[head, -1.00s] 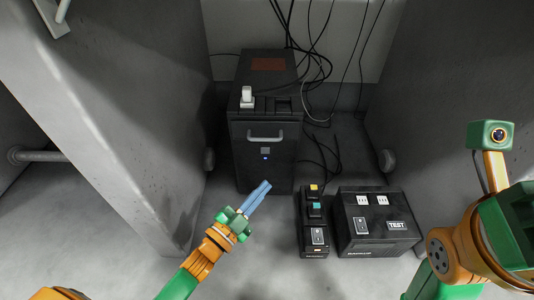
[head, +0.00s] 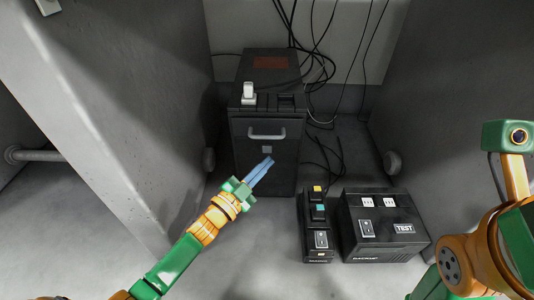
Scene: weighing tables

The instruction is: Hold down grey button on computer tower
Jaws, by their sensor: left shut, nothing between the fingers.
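The dark computer tower (head: 245,175) stands upright against the back wall between two grey walls. The small grey button (head: 267,149) is on its front, below the grey handle (head: 266,134). My left gripper (head: 267,162) is shut and empty, its blue fingertips just below the button in the picture. I cannot tell whether they touch the tower. The blue light seen below the button earlier does not show now. My right arm (head: 470,262) is at the lower right, but its gripper is not in view.
A narrow black box with a yellow and a teal button (head: 318,228) and a wider black box marked TEST (head: 384,226) stand on the floor right of the tower. Black cables (head: 310,60) hang behind. Concrete walls (head: 120,90) close in both sides.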

